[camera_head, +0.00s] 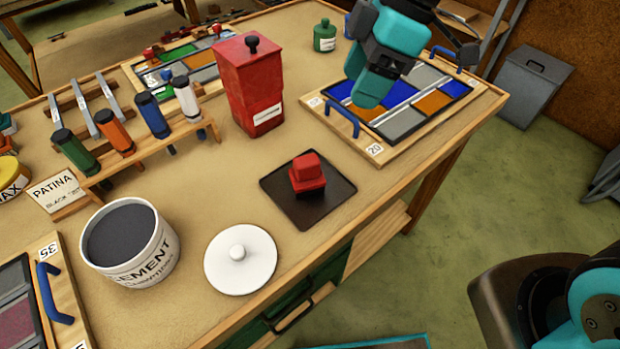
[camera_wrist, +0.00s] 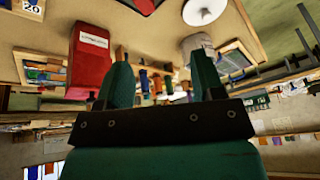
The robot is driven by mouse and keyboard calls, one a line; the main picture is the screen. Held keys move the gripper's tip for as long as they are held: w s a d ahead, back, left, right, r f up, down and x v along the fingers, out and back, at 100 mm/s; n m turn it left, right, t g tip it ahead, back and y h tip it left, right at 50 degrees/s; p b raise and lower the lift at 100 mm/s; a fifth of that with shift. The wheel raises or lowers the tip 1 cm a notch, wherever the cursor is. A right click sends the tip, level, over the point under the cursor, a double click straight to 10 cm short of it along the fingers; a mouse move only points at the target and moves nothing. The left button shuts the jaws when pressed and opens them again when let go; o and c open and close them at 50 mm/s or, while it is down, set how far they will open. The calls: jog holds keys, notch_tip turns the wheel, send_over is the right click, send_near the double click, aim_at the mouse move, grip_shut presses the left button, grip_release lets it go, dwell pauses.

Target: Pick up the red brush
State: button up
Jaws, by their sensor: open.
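A small red block-shaped thing (camera_head: 307,173), which may be the red brush, sits on a dark square mat (camera_head: 322,209) near the front edge of the bench. Its underside is hidden. In the wrist view a red piece (camera_wrist: 147,6) is cut off by the top edge. My gripper (camera_head: 368,92) is up and to the right of it in the head view, above a leaded panel (camera_head: 412,97). In the wrist view my gripper (camera_wrist: 163,82) has its two fingers spread, with nothing between them.
A tall red canister (camera_head: 249,85) stands behind the mat. A white lid (camera_head: 240,270) and a cement tub (camera_head: 130,243) are to its left. A wooden rack (camera_head: 135,155) holds several coloured-handled tools. Bare bench shows between canister and mat.

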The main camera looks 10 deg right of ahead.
jog(key=w+a+f+n, duration=0.1)
jog(key=w+f+n, duration=0.2)
jog(key=w+f, duration=0.1)
send_near(308, 159)
jog(key=x, duration=0.2)
jog(key=p+x, duration=0.1)
jog(key=x, duration=0.1)
jog(key=shift+w+f, duration=0.2)
jog(key=shift+f, duration=0.2)
jog(key=shift+s+p+x, duration=0.15)
jog(key=shift+p+x, duration=0.25)
jog(key=shift+x, duration=1.2)
jog(key=shift+s+p+x, duration=0.15)
jog(key=shift+p+x, duration=0.2)
jog(key=shift+x, duration=1.2)
jog(key=shift+a, duration=0.1)
jog(key=shift+c, duration=0.3)
jog(key=c, duration=1)
jog(key=shift+r, duration=0.1)
grip_shut()
jog(key=shift+r, duration=0.15)
